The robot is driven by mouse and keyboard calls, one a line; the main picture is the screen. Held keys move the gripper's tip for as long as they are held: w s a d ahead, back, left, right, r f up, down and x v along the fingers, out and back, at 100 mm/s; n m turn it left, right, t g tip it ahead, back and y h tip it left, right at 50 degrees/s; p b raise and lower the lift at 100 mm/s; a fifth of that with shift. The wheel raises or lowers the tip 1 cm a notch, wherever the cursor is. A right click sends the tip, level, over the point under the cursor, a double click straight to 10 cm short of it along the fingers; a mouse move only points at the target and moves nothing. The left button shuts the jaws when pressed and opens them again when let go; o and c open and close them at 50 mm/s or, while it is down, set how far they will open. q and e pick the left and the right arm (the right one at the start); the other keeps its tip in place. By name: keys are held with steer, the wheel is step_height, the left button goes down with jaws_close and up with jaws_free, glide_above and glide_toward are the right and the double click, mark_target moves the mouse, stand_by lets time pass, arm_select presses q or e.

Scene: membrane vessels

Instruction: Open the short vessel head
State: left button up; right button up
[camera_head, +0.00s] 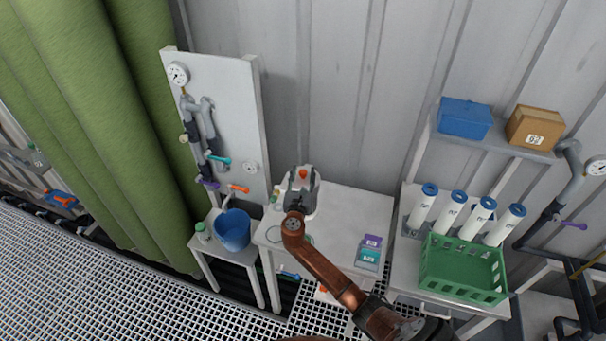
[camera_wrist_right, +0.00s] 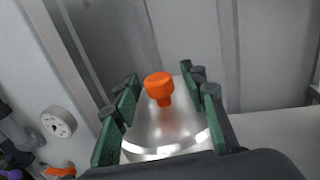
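The short vessel head is a shiny metal dome (camera_wrist_right: 165,130) with an orange knob (camera_wrist_right: 159,88) on top, seen in the right wrist view. The orange knob also shows in the head view (camera_head: 303,174), at the back of the white table. My right gripper (camera_wrist_right: 160,92) has its green-padded fingers on either side of the dome. The pads are close to its sides, but I cannot tell if they touch. In the head view, my right gripper (camera_head: 302,185) reaches over the table and hides most of the vessel. My left gripper is not in view.
A white panel (camera_head: 225,110) with gauges and pipes stands at the left. A blue bucket (camera_head: 233,230) is on a low stand. Teal and purple packs (camera_head: 369,252) lie at the table's right. A green crate (camera_head: 462,268) and several white cylinders (camera_head: 450,212) stand further right.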

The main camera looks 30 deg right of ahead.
jaws_close()
stand_by(0.3)
stand_by(0.3)
